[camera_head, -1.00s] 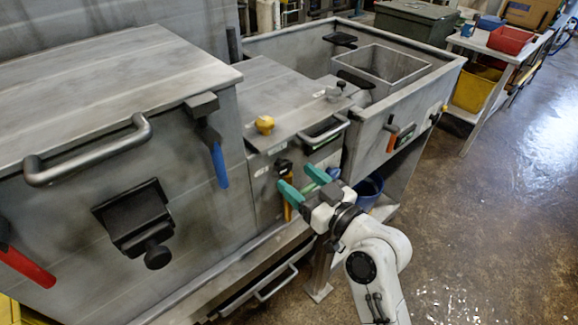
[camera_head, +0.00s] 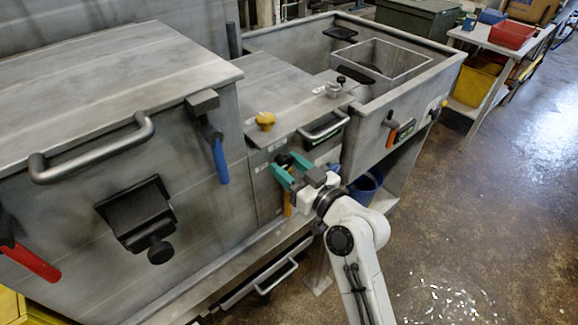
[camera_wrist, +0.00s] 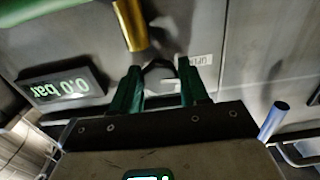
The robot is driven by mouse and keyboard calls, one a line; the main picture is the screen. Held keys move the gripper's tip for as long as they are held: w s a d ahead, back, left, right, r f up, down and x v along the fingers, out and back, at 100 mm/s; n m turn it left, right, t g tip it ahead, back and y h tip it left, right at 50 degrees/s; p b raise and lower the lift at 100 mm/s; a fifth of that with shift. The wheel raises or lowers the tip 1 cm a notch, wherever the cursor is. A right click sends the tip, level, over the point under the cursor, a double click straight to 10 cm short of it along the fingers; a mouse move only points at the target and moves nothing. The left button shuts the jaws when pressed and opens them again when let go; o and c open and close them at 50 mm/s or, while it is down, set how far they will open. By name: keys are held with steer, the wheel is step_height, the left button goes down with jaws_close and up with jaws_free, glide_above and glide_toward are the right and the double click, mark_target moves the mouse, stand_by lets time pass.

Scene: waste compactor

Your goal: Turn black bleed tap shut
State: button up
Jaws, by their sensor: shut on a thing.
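The black bleed tap (camera_head: 283,160) is on the grey front panel of the compactor, below the yellow knob. Only a little of it shows past my fingers in the body camera view. In the wrist view the black tap (camera_wrist: 158,66) sits between the tips of my green fingers, close to the panel. My gripper (camera_head: 288,168) is shut on it, and the fingers (camera_wrist: 160,78) point at the panel. The tap's exact angle is hard to tell. A small white label (camera_wrist: 201,60) is beside it.
A yellow-orange lever (camera_wrist: 130,25) is close to my fingers. The yellow knob (camera_head: 265,121) and a bar handle (camera_head: 324,126) are above. A blue lever (camera_head: 220,160) hangs to the left. Open floor lies at right.

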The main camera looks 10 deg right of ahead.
steer(key=c, duration=0.4)
steer(key=shift+o, duration=0.2)
steer(key=shift+m, duration=0.4)
steer(key=m, duration=0.2)
steer(key=shift+r+m+p, duration=0.1)
steer(key=shift+m+p, duration=0.25)
steer(key=shift+m, duration=0.05)
steer(key=m+p, duration=0.1)
steer(key=m, duration=0.2)
steer(key=shift+m, duration=0.4)
steer(key=m+p, duration=0.2)
steer(key=m, duration=0.3)
steer(key=shift+r+p, duration=0.1)
steer(key=shift+p, duration=0.3)
steer(key=shift+m+p, duration=1)
steer(key=shift+m, duration=1.2)
steer(key=o, duration=1)
steer(key=shift+a, duration=0.1)
